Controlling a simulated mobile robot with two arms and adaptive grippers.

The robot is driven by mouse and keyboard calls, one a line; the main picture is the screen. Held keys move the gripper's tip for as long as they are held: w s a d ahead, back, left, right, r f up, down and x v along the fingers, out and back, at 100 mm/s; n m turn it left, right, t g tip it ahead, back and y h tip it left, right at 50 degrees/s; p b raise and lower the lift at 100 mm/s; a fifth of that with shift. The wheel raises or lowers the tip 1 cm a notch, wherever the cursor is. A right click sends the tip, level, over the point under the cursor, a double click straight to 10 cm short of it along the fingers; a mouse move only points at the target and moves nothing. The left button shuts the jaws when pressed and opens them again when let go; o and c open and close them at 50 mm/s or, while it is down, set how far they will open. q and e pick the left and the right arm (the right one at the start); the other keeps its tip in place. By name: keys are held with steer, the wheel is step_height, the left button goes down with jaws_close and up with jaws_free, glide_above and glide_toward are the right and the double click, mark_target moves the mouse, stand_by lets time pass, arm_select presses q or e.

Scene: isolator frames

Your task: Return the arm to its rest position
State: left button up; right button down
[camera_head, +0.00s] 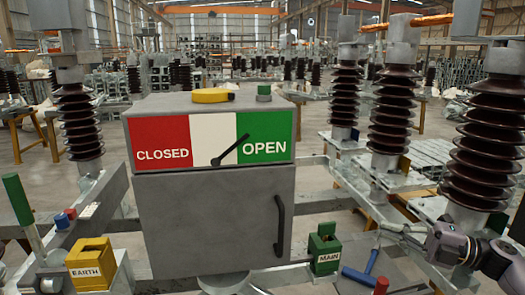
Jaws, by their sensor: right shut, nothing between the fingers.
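My right gripper (408,237) comes in from the lower right edge, with its fingers shut and nothing held. It is to the right of the grey control box (214,225), apart from it, in front of the dark ribbed insulators. The box has a red, white and green panel, and its black pointer (231,150) slants up to the right, with its tip by the green OPEN field. My left gripper is not in view.
A yellow EARTH block (91,262) is at lower left, near a green handle (18,199). A green MAIN block (325,250) and a blue-handled tool (362,275) sit at lower right. A ribbed insulator (486,150) stands close behind my right gripper. Metal beams surround the box.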

steer(key=w+a+f+m+t+h, duration=0.3)
steer(key=a+f+m+t, duration=0.3)
steer(key=m+t, duration=0.25)
steer(key=s+f+m+h, duration=0.5)
steer(key=f+m+h, duration=0.6)
steer(key=m, duration=0.2)
steer(key=s+f+m+g+h, duration=0.15)
steer(key=s+f+g, duration=0.3)
steer(key=s, duration=0.55)
steer(key=s+a+f+m+g+h, duration=0.1)
steer(key=s+f+m+g, duration=0.3)
steer(key=s, duration=0.6)
steer(key=s+f+m+g+h, duration=0.15)
steer(key=s+f+g, duration=0.35)
steer(key=s, duration=0.5)
step_height(320, 180, down, 24)
steer(key=p, duration=0.2)
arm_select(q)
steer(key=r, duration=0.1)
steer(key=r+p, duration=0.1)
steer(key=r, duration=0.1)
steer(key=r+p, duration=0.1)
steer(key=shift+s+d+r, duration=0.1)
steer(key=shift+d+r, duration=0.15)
arm_select(e)
steer(key=s+d+f+g, duration=0.1)
steer(key=s+d+f, duration=0.2)
steer(key=s+f, duration=1.2)
steer(key=s, duration=0.3)
steer(key=shift+f, duration=0.15)
